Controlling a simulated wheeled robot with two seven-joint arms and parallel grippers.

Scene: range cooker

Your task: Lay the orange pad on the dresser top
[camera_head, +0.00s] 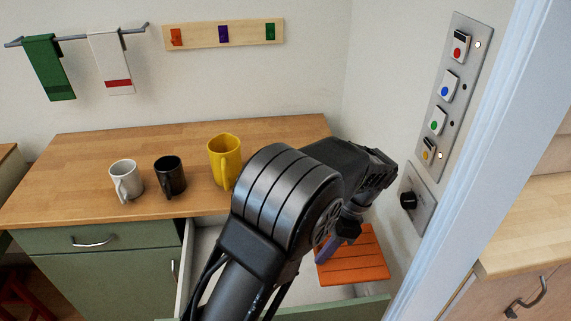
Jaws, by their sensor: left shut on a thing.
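The orange pad (354,264) is a flat, grooved square at the open drawer's right end, below the dresser top's right corner. My left gripper (340,246) points down at the pad's back left edge and is shut on it. My own arm hides much of the gripper, and I cannot tell whether the pad touches the drawer floor. The dresser top (75,179) is light wood. My right gripper is out of view.
A white mug (126,179), a black mug (170,176) and a yellow mug (225,160) stand on the dresser top. The drawer (202,243) is open below it. A button panel (455,92) and a knob plate (417,199) are on the right wall. The top's back right is clear.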

